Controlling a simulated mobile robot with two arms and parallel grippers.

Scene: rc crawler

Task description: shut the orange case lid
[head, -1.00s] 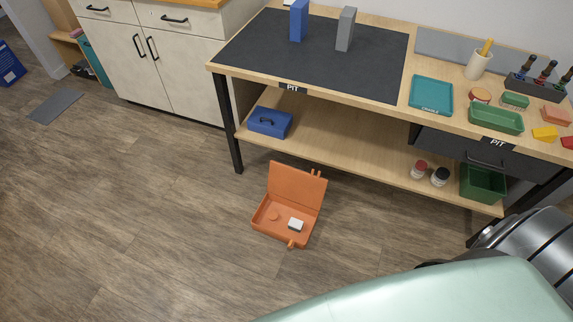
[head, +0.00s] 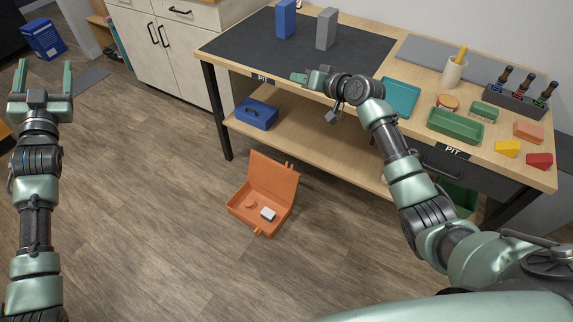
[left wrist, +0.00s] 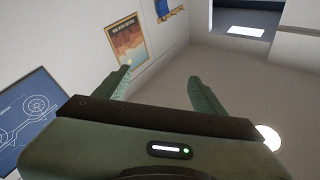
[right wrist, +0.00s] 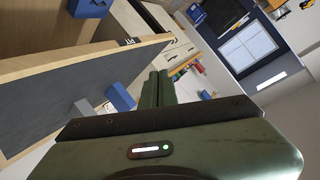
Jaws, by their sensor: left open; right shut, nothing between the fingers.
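The orange case (head: 246,212) sits on the wood floor in front of the workbench, in the head view. Its lid (head: 274,180) stands up, open, on the far side. Inside lie a white block (head: 268,213) and a small orange piece (head: 249,205). My left gripper (head: 41,78) is raised at the far left, open and empty, well away from the case; its fingers also show in the left wrist view (left wrist: 162,85). My right gripper (head: 300,77) is shut and empty, over the bench's front area in the picture, above and apart from the case; it shows in the right wrist view (right wrist: 157,88).
The workbench (head: 235,57) has a lower shelf (head: 300,140) bearing a blue toolbox (head: 257,114). A bench leg (head: 216,110) stands behind and left of the case. A blue block (head: 285,20) and a grey block (head: 326,29) stand on the dark mat. Floor left of the case is clear.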

